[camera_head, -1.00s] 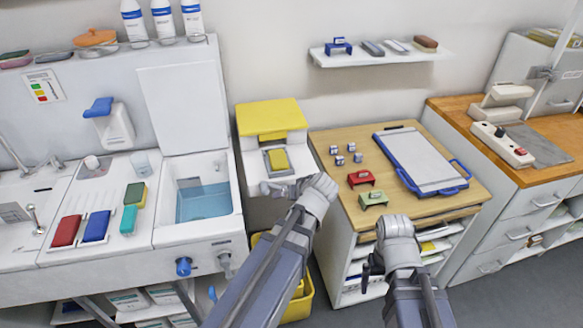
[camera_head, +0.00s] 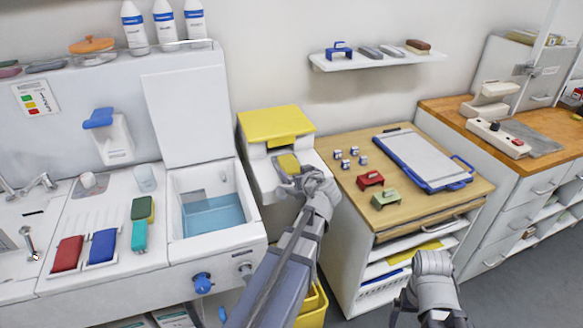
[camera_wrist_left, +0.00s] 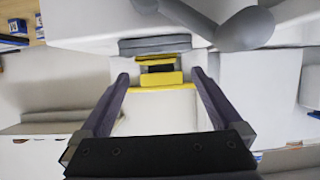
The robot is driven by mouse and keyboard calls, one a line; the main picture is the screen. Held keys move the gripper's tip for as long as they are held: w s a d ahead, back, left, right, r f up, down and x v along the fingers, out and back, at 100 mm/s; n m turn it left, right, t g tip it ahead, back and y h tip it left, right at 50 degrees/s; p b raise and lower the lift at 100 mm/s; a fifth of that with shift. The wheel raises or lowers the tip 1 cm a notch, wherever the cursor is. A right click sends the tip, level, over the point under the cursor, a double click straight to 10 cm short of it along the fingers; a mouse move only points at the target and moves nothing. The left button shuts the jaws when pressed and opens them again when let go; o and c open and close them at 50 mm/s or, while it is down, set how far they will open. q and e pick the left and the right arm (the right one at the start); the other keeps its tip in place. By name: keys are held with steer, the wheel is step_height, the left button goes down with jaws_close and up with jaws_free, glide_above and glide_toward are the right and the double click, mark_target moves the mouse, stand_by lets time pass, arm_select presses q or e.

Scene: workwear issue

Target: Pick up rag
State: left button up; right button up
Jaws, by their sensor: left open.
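What looks like the rag is a yellow folded piece (camera_head: 288,162) on the small grey tray of the white dispenser with a yellow lid. In the left wrist view a yellow piece (camera_wrist_left: 161,79) with a dark band shows ahead, between the two finger lines. My left gripper (camera_head: 292,184) is open just in front of that tray, and nothing is held in it. The hand covers part of the tray, and I cannot tell whether the fingers touch the piece. My right gripper (camera_head: 404,300) hangs low in front of the wooden-topped cabinet, its jaws unclear.
The dispenser's yellow lid (camera_head: 276,124) stands above the tray. A water basin (camera_head: 212,214) lies to the left. The wooden top (camera_head: 400,208) on the right holds a clipboard (camera_head: 426,160), a red clip (camera_head: 369,179) and a green clip (camera_head: 386,199). A yellow bin (camera_head: 312,310) stands below.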

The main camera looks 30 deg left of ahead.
mark_target(290, 164)
arm_select(q)
steer(key=shift+b+x, duration=0.3)
steer(key=shift+x, duration=0.8)
steer(key=shift+w+a, duration=0.2)
steer(key=shift+w, duration=0.05)
steer(key=b+x, duration=0.1)
steer(key=x, duration=0.3)
steer(key=shift+w+a, duration=0.2)
steer(key=shift+w, duration=0.15)
steer(key=shift+c, duration=0.2)
steer(key=c, duration=1.3)
steer(key=shift+r, duration=0.1)
